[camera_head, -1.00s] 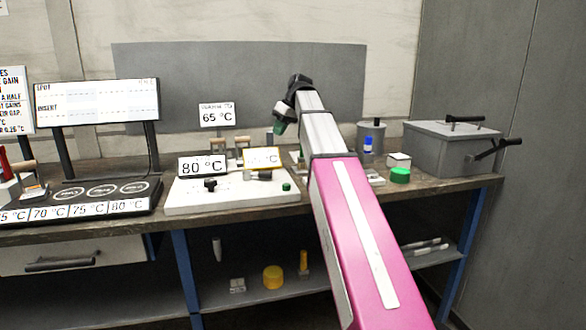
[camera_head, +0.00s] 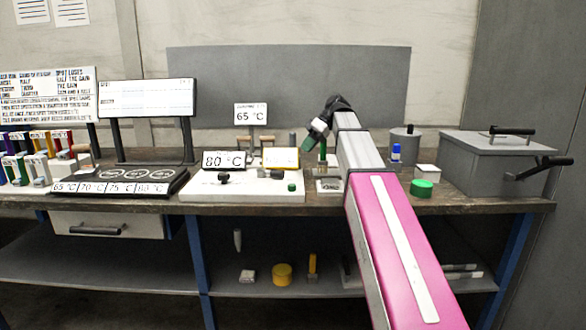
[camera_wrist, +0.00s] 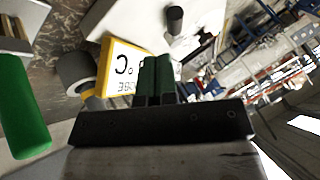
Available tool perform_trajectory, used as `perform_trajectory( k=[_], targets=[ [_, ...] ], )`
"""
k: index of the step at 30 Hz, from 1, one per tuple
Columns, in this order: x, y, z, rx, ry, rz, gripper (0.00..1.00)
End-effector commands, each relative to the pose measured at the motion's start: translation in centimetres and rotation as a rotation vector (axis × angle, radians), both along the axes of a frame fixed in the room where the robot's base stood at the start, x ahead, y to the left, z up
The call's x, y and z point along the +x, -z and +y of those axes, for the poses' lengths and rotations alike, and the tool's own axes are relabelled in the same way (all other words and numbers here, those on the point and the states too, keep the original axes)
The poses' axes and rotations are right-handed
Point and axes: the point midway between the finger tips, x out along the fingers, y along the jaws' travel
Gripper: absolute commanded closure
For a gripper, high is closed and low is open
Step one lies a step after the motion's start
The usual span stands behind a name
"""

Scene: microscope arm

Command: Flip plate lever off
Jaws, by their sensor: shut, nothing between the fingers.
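A white plate unit (camera_head: 240,190) sits on the bench. It carries an "80 °C" sign (camera_head: 223,160), a yellow-framed sign (camera_head: 281,158), a black knob or lever (camera_head: 223,178) and a green button (camera_head: 292,187). I cannot tell which part is the plate lever. My gripper (camera_head: 308,144) is above the bench, just right of the yellow-framed sign. In the wrist view its green fingers (camera_wrist: 158,74) are together and empty, overlapping the yellow-framed sign (camera_wrist: 125,68). A dark upright cylinder (camera_wrist: 175,18) stands on the white surface beyond. I cannot tell whether the fingers touch anything.
A green cap (camera_head: 421,188), a white block (camera_head: 427,171) and a grey lidded box (camera_head: 500,165) are to the right. A "65 °C" sign (camera_head: 250,114) stands behind the unit. A display (camera_head: 148,98) is to the left.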

Motion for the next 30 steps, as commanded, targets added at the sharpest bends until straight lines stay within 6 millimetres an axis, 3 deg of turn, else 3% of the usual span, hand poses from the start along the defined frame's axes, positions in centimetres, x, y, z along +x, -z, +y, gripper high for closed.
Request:
perform_trajectory(
  k=[5, 21, 30],
  targets=[
    [-0.3, 0.9, 0.7, 0.0, -0.001, 0.001, 1.0],
    [-1.8, 7.0, 5.6, -0.001, 0.0, 0.001, 1.0],
    [-1.9, 7.7, 6.1, -0.001, 0.001, 0.0, 1.0]
  ],
)
